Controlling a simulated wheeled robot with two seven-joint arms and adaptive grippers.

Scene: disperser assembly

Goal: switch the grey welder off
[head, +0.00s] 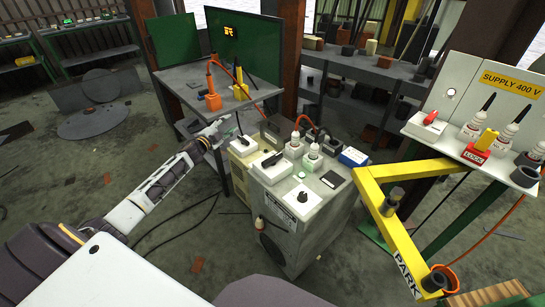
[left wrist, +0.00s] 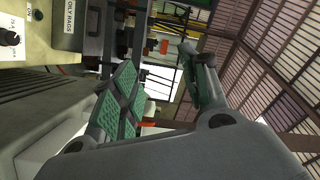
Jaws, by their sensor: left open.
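The grey welder (head: 286,235) is a grey cabinet standing in the middle of the head view. Its top carries a white block with a black lever (head: 272,159), a white block with a black knob (head: 303,197) and white bottle-like parts on green bases (head: 312,157). I cannot tell which way its switch is set. My left gripper (head: 222,130) is open, behind and left of the grey welder and apart from it. Its green-padded fingers (left wrist: 163,88) show spread and empty in the left wrist view. My right gripper is not in view.
A beige machine (head: 242,150) stands close behind the grey welder. A bench (head: 190,85) with an orange part (head: 213,101) is behind the gripper. A yellow arm marked PARK (head: 400,240) and a supply panel (head: 500,90) stand right. The left floor is mostly open.

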